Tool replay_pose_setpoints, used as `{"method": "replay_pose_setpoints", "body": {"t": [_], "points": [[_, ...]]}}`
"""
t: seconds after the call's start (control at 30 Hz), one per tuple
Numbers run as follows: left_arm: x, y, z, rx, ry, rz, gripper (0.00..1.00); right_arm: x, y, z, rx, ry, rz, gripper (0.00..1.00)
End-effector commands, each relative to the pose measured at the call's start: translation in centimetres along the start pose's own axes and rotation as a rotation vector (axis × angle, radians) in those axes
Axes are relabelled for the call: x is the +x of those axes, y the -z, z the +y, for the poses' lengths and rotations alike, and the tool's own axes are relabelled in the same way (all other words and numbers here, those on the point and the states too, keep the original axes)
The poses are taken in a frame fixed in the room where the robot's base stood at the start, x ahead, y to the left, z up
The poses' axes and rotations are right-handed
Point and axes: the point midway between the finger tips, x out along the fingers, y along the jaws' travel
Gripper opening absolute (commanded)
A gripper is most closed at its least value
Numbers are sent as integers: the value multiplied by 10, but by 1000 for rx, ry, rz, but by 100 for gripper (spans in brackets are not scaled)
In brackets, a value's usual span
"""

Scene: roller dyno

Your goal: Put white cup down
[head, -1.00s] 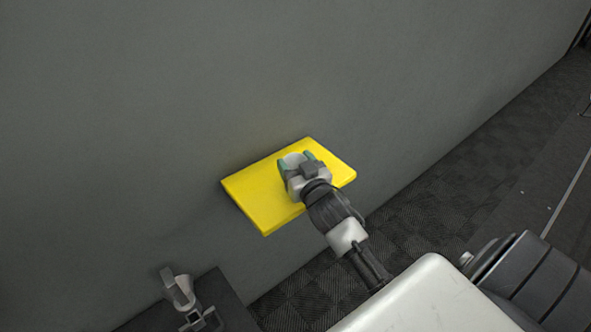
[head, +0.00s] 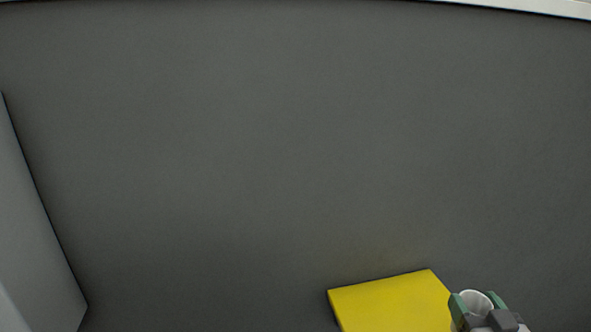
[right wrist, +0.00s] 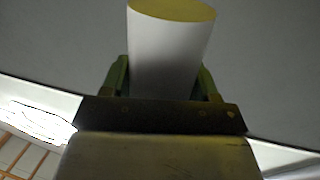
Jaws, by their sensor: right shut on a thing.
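The white cup (head: 476,301) is between the green-padded fingers of my right gripper (head: 479,301), at the bottom right of the head view. The gripper is shut on it. In the right wrist view the cup (right wrist: 168,50) stands out beyond the fingers, and its far end looks yellowish. My left gripper is not in view.
A plain grey wall (head: 280,150) fills most of the head view behind the shelf. A pale grey upright surface (head: 35,230) stands at the left edge. The visible part of the shelf top is bare.

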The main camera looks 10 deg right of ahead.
Motion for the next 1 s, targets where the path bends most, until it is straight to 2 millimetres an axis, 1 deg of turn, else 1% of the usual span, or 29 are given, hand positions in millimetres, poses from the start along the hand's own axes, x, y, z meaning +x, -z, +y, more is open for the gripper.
{"method": "replay_pose_setpoints", "body": {"t": [0.07,0.17,0.2,0.27,0.3,0.4,0.5,0.6,0.67,1.0], "points": [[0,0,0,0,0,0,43,-6,-15,-14,6,12,-13,33],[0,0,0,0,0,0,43,-18,-39,-44,5,37,-28,33],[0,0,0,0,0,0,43,-25,-49,-60,5,51,-31,33],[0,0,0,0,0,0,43,-35,-60,-83,5,71,-33,33],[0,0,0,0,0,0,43,-42,-66,-99,5,84,-32,33],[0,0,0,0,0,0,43,-56,-73,-134,5,112,-23,33],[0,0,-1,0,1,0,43,-67,-75,-158,5,131,-10,33],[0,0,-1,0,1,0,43,-72,-74,-172,5,141,0,33],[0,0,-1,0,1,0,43,-73,-74,-176,6,144,2,33],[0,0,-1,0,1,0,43,-74,-74,-177,1,145,3,33]]}}
